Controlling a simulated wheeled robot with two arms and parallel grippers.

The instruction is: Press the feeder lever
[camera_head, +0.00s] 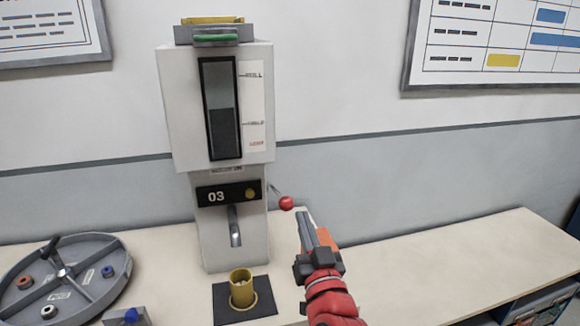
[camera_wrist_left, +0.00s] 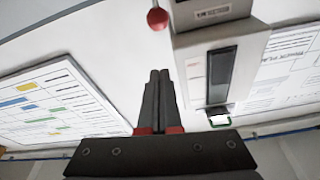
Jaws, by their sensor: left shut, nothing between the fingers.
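The feeder (camera_head: 215,105) is a tall pale-grey machine with a dark level window, a "03" panel and a spout. Its lever (camera_head: 286,203) sticks out on the right side and ends in a red ball. A yellow cup (camera_head: 241,288) stands upright on a dark pad below the spout. My left gripper (camera_head: 305,215) is shut and empty, just right of the red ball and seemingly apart from it. In the left wrist view the picture is turned over; the red ball (camera_wrist_left: 157,19) shows beyond the shut fingertips (camera_wrist_left: 159,72), beside the feeder (camera_wrist_left: 222,60). My right gripper is not in view.
A round grey tray (camera_head: 110,275) with several small coloured rings and a dark handle lies at the left of the pale bench (camera_head: 420,265). A small block with a blue knob (camera_head: 131,316) is at the front. The bench right of my gripper is clear.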

